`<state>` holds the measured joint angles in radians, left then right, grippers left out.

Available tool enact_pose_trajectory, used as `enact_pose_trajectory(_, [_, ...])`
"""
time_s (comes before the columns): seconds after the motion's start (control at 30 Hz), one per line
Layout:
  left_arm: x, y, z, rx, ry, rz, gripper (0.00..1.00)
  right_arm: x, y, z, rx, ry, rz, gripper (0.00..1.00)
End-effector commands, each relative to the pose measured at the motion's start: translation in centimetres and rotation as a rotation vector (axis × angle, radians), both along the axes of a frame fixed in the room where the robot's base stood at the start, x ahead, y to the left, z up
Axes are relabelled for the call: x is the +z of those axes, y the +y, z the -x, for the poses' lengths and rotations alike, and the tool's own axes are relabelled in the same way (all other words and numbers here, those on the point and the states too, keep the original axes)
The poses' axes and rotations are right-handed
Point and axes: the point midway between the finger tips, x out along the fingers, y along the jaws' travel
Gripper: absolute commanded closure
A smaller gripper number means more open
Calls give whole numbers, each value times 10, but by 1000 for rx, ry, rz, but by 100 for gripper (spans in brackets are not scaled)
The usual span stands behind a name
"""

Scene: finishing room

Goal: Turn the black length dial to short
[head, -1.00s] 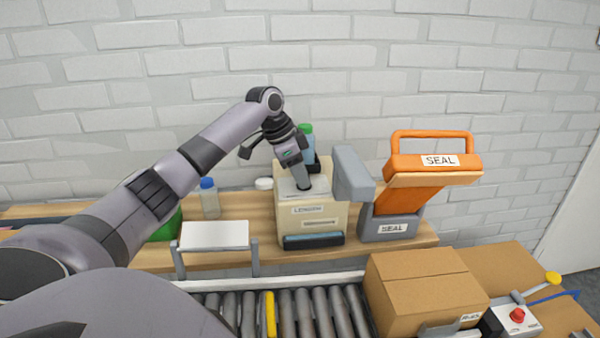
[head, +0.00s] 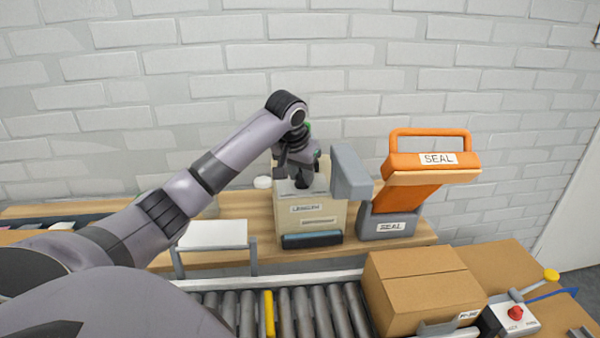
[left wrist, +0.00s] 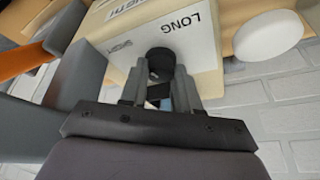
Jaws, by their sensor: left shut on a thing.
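The beige box labelled LENGTH (head: 313,222) stands on the wooden bench with a pale plate on its top. The black length dial (left wrist: 161,62) sits on that plate, with the word LONG printed beside it in the left wrist view. My left gripper (left wrist: 160,88) has its fingers on either side of the dial and is shut on it. In the head view my left gripper (head: 302,184) comes down onto the box top and largely hides the dial. My right gripper cannot be made out in either view.
A grey block (head: 350,174) adjoins the box's right side. An orange sealer (head: 399,208) stands to its right. A cardboard box (head: 425,290) sits on the roller conveyor (head: 300,312) in front. A white stand (head: 214,235) is to the left. A white round thing (left wrist: 268,38) lies near the box.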

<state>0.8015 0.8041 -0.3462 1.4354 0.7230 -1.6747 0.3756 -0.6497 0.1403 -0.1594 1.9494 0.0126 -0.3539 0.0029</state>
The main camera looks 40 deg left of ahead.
Motion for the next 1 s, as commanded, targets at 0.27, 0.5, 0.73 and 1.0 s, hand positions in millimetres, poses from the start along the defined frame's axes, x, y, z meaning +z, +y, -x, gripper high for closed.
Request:
enact_pose_trajectory(0.27, [2,-2,-2,236,-5,1,99,0,0,0,0,0,0,57])
enact_pose_trajectory(0.5, [2,-2,-3,379,-5,1,99,0,0,0,0,0,0,57])
enact_pose_trajectory(0.73, [2,-3,-3,451,-4,0,99,0,0,0,0,0,0,57])
enact_pose_trajectory(1.0, [2,-2,-3,474,-6,0,99,0,0,0,0,0,0,57])
